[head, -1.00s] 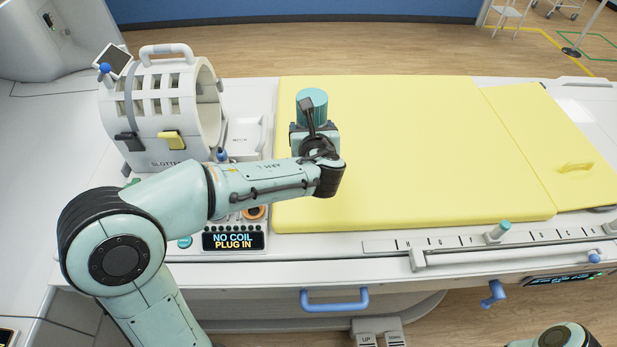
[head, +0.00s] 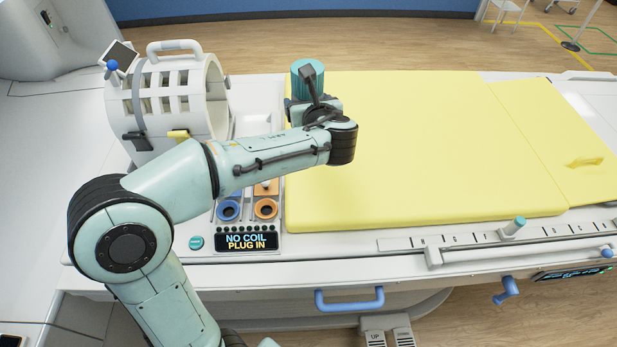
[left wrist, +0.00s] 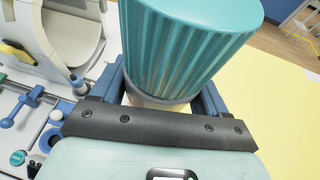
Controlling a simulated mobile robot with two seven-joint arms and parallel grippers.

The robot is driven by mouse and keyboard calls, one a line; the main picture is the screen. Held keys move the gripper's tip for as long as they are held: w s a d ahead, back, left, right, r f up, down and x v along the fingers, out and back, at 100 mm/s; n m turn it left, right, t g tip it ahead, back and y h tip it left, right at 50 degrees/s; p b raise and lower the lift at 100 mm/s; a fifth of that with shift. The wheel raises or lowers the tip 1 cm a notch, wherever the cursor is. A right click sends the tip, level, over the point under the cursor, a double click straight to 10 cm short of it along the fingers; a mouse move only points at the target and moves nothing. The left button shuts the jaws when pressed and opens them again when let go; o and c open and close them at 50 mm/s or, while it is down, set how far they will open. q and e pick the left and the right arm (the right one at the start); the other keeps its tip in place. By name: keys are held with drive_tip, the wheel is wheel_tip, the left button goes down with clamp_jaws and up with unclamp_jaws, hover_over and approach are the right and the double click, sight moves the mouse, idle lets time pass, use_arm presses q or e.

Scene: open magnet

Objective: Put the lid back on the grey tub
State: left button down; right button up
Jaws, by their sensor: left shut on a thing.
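My left gripper (head: 313,106) is shut on a teal ribbed cylinder (head: 307,74), held upright near the left edge of the yellow pad. In the left wrist view the teal cylinder (left wrist: 190,42) stands between the two blue fingers (left wrist: 160,95). A thin grey band and a pale part show at its lower end. I cannot tell whether it is the lid alone or a lidded container. I cannot make out a separate grey tub; my arm hides part of the console. My right gripper is not in view.
A white slotted coil (head: 170,95) with a top handle stands left of my gripper. A yellow pad (head: 420,150) covers the table and is mostly clear. A console with blue and orange sockets and a "NO COIL PLUG IN" display (head: 246,242) lies in front.

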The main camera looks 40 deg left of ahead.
use_arm(q)
wheel_tip(320, 180, down, 16)
drive_tip(key=b, duration=0.3)
drive_tip(key=shift+r, duration=0.25)
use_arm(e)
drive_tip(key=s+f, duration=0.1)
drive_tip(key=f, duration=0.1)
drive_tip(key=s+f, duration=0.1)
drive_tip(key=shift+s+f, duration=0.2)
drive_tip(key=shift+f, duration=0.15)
use_arm(q)
drive_tip(key=shift+f+b, duration=0.3)
drive_tip(key=shift+f, duration=1.85)
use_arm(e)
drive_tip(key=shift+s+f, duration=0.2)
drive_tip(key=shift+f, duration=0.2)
